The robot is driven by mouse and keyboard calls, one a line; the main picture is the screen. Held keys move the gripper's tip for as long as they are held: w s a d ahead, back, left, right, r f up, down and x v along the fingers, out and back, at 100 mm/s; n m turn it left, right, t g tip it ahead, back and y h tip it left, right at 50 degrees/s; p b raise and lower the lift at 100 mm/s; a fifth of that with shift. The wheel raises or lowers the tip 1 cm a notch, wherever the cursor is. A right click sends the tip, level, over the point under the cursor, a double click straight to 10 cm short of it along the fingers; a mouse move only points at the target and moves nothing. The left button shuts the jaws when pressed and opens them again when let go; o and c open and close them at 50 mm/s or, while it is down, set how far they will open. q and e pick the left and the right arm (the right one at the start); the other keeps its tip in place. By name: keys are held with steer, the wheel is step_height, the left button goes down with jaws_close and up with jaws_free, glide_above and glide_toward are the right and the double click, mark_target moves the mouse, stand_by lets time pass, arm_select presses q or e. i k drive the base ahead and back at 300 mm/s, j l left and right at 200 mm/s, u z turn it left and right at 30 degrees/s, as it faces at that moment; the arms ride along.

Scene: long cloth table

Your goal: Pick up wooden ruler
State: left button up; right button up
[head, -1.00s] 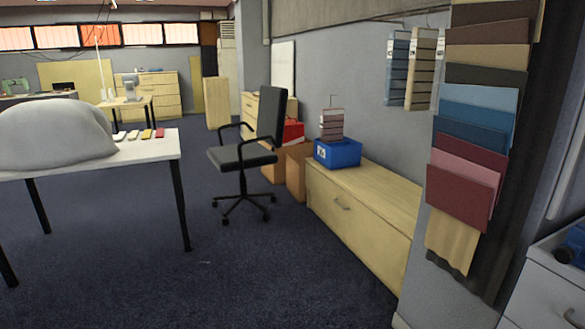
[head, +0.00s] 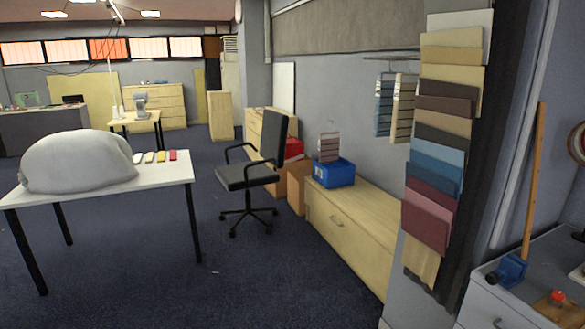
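A long, thin wooden strip that looks like the wooden ruler (head: 533,182) stands near upright at the right side of the head view. It is slightly tilted, and its top is toward the right. Its lower end is at the grey-white cabinet top (head: 545,252), behind a blue object (head: 512,270). I cannot tell exactly what its lower end rests on. Neither of my grippers is in view.
A red-topped item (head: 557,298) lies on the cabinet near its front. Hanging fabric swatches (head: 436,165) cover the wall edge left of the cabinet. A low wooden cabinet (head: 350,228), an office chair (head: 245,175) and a white table (head: 165,178) stand farther left. Dark carpet between them is clear.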

mark_target(541, 108)
steer(key=z, duration=1.35)
